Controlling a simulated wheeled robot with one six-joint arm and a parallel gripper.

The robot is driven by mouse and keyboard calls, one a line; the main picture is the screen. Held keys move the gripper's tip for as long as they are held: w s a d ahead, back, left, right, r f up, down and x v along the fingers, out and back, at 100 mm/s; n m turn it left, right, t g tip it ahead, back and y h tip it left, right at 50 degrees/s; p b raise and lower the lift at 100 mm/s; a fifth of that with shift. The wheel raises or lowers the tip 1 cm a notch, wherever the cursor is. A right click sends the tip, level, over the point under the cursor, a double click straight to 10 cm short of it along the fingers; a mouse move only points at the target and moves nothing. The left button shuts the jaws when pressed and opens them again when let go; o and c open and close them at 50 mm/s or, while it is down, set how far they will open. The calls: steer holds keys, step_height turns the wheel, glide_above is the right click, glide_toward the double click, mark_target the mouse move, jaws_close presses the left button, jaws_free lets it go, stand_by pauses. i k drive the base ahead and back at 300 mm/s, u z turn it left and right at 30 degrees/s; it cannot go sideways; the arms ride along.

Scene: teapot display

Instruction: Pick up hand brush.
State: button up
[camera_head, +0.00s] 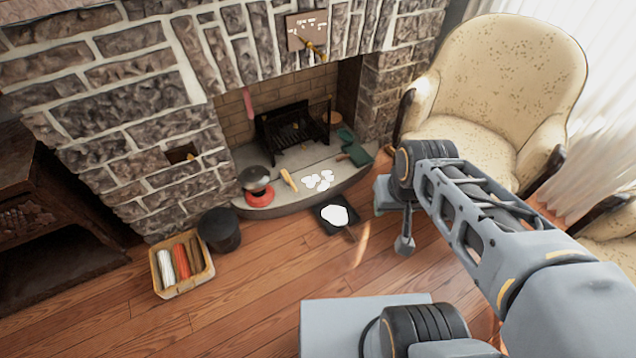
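A small light-wooden, brush-like tool (288,180) lies on the stone hearth (300,200), just left of a patch of white flakes (318,181). It may be the hand brush, but its bristles are too small to make out. A black dustpan (324,222) with white material in it lies on the wood floor just in front of the hearth. The end of my arm with my gripper (404,243) hangs to the right of the dustpan, apart from it and from the tool. Its fingers cannot be made out.
A black pot (257,179) stands on a red ring at the hearth's left. A green object (353,146) lies at its right. A dark bucket (219,231) and a basket (206,272) stand on the left floor. An armchair (498,95) is at right. The middle floor is clear.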

mark_target(286, 178)
steer(key=z, duration=0.15)
steer(key=k, duration=0.35)
steer(key=u, duration=1)
steer(key=i, duration=1.8)
steer(key=z, duration=0.3)
